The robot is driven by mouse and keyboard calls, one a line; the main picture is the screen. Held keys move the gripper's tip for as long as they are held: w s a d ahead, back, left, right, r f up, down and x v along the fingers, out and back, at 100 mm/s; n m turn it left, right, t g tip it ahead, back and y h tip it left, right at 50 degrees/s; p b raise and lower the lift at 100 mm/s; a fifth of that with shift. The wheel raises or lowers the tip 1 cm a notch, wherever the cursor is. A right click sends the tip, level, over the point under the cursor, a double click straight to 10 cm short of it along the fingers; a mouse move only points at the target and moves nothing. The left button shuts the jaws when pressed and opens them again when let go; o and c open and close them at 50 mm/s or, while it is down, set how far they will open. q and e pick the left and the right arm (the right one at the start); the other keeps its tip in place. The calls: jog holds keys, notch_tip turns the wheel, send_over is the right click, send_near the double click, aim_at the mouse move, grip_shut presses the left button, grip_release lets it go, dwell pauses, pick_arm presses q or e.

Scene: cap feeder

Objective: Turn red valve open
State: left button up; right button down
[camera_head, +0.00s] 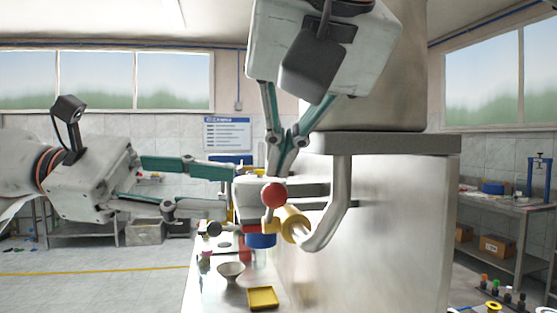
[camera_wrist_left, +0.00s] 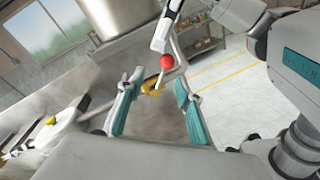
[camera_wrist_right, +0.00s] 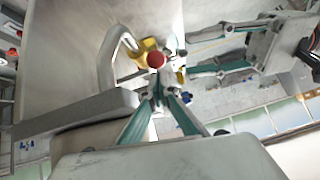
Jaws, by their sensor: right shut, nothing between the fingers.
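The red ball knob (camera_head: 274,195) of the valve sits on a short pale stem in front of the yellow valve body (camera_head: 294,224), on a bent metal pipe (camera_head: 335,205). My left gripper (camera_head: 236,187) is open, pointing right, with its fingertips just left of the knob. In the left wrist view, the knob (camera_wrist_left: 167,62) shows beyond the spread fingers (camera_wrist_left: 158,84). My right gripper (camera_head: 288,142) points down from above, shut and empty, with its tips above the knob. In the right wrist view, the knob (camera_wrist_right: 156,60) shows just beyond the closed fingertips (camera_wrist_right: 159,82). Contact cannot be told.
A large metal machine (camera_head: 390,210) stands behind and right of the valve. Below lie a yellow tray (camera_head: 263,298), a small bowl (camera_head: 231,270) and a blue-topped container (camera_head: 261,241) on a narrow table. A shelf with boxes (camera_head: 497,246) stands far right. Open floor lies left.

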pick_arm(q)
grip_shut()
pick_arm(e)
jog(key=v, duration=1.1)
jog(key=shift+s+f, duration=0.1)
jog(key=shift+s, duration=0.05)
